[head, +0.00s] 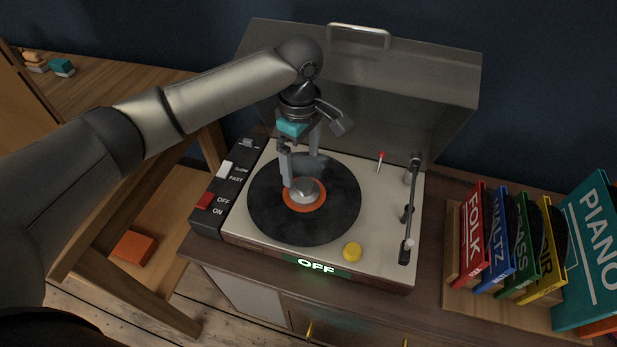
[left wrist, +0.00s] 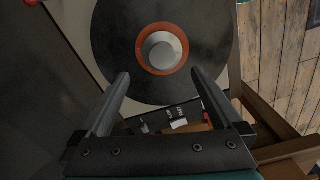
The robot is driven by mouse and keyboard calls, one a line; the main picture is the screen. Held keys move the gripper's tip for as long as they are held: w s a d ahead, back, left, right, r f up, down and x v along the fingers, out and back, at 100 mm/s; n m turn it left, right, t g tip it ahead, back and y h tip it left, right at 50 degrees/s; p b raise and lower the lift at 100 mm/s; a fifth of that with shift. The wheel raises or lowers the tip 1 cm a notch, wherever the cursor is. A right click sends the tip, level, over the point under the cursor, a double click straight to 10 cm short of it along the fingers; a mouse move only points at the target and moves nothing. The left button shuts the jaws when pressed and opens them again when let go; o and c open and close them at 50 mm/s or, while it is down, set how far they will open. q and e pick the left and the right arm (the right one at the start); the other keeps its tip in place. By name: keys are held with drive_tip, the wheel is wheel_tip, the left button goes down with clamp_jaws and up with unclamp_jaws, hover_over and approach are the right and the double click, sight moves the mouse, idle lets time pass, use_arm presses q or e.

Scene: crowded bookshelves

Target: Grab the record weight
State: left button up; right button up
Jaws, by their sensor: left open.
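The record weight (head: 305,189) is a small silver-grey round piece at the centre of a black record (head: 334,213) with an orange label, on the turntable (head: 240,224). It also shows in the left wrist view (left wrist: 162,51), beyond the fingertips. My left gripper (head: 301,171) is over the record, pointing down, just behind and above the weight. In the left wrist view my left gripper (left wrist: 158,78) is open, with nothing between its fingers. Whether a finger touches the record cannot be told. My right gripper is not in view.
The turntable's grey lid (head: 420,95) stands open behind the arm. The tonearm (head: 411,215) is at the right of the record, and a yellow knob (head: 352,251) is at the front. A control strip (head: 226,190) lies left. Upright record sleeves (head: 472,235) stand to the right.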

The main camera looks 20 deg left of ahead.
sight(304, 183)
use_arm(q)
drive_tip(key=f, duration=0.1)
drive_tip(key=f+b, duration=0.1)
drive_tip(key=f, duration=0.1)
drive_tip(key=f+b, duration=0.1)
drive_tip(key=f, duration=0.1)
drive_tip(key=shift+s+d, duration=0.25)
drive_tip(key=shift+s, duration=0.15)
drive_tip(key=shift+f, duration=0.85)
drive_tip(key=c, duration=1.5)
clamp_jaws()
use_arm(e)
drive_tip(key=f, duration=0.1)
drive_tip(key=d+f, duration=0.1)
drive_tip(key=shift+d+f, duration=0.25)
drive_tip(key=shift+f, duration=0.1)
use_arm(q)
drive_tip(key=shift+r, duration=0.15)
